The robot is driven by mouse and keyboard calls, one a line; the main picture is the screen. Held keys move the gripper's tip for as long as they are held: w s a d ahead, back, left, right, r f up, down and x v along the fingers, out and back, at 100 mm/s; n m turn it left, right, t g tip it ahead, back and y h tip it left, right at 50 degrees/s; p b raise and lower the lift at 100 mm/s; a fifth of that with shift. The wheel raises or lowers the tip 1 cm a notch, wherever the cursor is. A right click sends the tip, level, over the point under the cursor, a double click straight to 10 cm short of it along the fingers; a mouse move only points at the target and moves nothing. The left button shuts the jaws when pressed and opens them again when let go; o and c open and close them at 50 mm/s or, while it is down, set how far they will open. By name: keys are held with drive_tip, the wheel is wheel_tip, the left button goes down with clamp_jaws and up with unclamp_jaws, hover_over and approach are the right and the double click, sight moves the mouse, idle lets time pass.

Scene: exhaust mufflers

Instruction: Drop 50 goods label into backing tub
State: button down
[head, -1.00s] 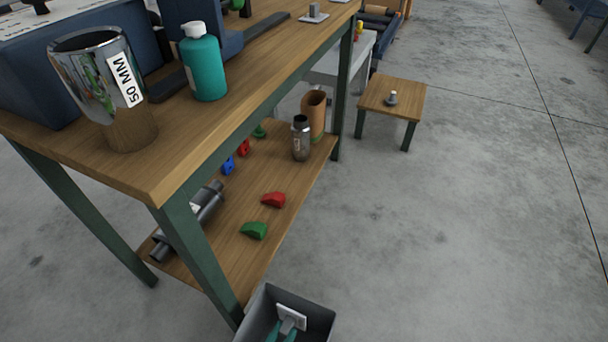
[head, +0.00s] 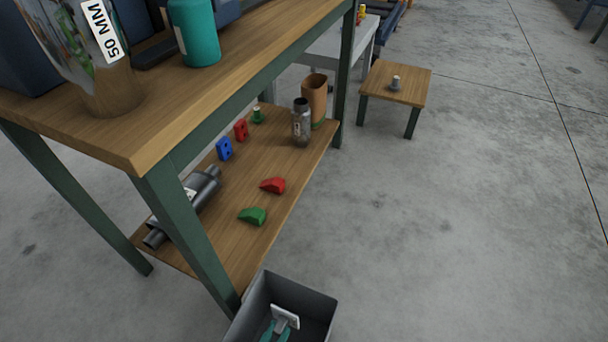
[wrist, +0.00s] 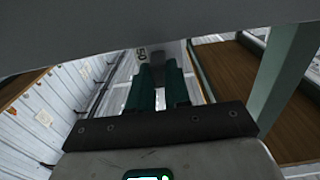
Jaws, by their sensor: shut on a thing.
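The backing tub is a dark grey open box (head: 318,301) on the floor at the bottom of the head view, beside the bench leg. My gripper (head: 275,328) has teal fingers and appears within the tub's outline, its fingers shut on a small pale label (head: 287,316). I cannot tell how far the label is above the tub floor. In the wrist view my gripper (wrist: 160,75) grips a grey part between its fingertips, and a pale face with "50" (wrist: 142,54) shows beside them. The tub's near part is cut off by the head view's lower edge.
The bench's lower shelf (head: 236,245) stands beside the tub, holding a muffler (head: 190,203), red and green pieces, a jar and a brown cylinder. A chrome vessel marked 50 MM and a teal bottle (head: 195,35) stand above. Floor to the right is clear.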

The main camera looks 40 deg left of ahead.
drive_tip(key=c, duration=1)
unclamp_jaws()
drive_tip(key=p+v, duration=0.2)
drive_tip(key=v, duration=0.9)
drive_tip(key=shift+w, duration=0.1)
